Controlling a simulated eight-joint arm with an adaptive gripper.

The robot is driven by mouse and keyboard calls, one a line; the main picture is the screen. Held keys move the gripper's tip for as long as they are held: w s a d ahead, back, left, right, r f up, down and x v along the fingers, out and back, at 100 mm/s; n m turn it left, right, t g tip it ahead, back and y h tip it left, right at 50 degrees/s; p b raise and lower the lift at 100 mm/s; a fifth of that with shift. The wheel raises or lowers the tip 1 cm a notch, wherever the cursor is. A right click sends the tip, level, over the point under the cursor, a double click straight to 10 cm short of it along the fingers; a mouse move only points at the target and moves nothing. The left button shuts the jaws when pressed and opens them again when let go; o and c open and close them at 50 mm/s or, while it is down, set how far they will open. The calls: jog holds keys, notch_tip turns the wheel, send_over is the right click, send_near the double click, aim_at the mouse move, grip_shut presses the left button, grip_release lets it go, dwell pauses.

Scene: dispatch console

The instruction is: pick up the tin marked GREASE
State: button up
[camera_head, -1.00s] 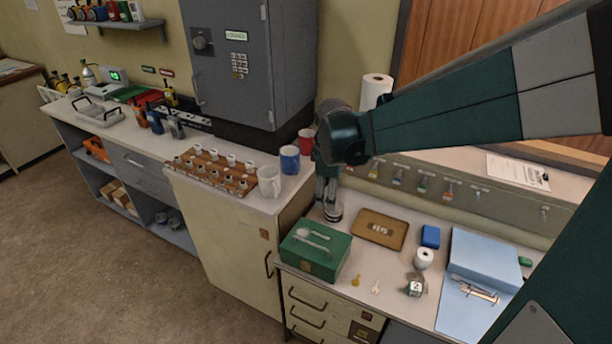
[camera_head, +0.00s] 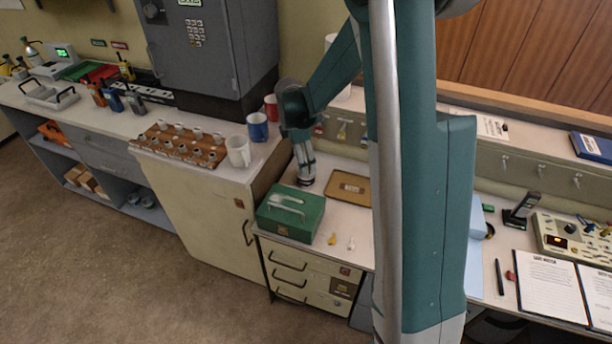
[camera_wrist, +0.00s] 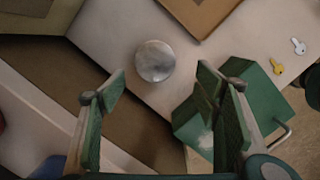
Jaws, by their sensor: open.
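A small round metal tin (camera_wrist: 154,60) stands on the pale counter in the wrist view, its plain silvery top facing me. No GREASE marking can be read on it. In the head view the tin (camera_head: 306,181) shows just below my gripper (camera_head: 304,166), behind the green cash box. In the wrist view my gripper (camera_wrist: 160,76) is open and empty. Its two fingers are spread wide, with the tin between and just beyond the fingertips.
The green cash box (camera_head: 290,212) stands close to the tin, near my right finger in the wrist view. A brown tray (camera_head: 348,187) lies right of the tin. Two keys (camera_head: 332,239) lie in front. Mugs (camera_head: 257,127) stand on the higher cabinet to the left.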

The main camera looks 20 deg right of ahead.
aim_at(307, 182)
jog(key=shift+w+d+f+n, duration=0.2)
jog(key=shift+w+f, duration=0.05)
jog(key=shift+f, duration=0.35)
jog(key=shift+w+d+f+n, duration=0.2)
jog(key=shift+w+f, duration=0.05)
jog(key=shift+f, duration=0.3)
jog(key=shift+d+f, duration=0.15)
jog(key=shift+f, duration=1.15)
jog(key=shift+d+f+b, duration=0.25)
jog(key=shift+f+b, duration=0.2)
jog(key=shift+f, duration=0.85)
jog(key=shift+d+f+b, duration=0.2)
jog(key=shift+f+b, duration=0.25)
jog(key=shift+f, duration=0.85)
jog(key=c, duration=1.2)
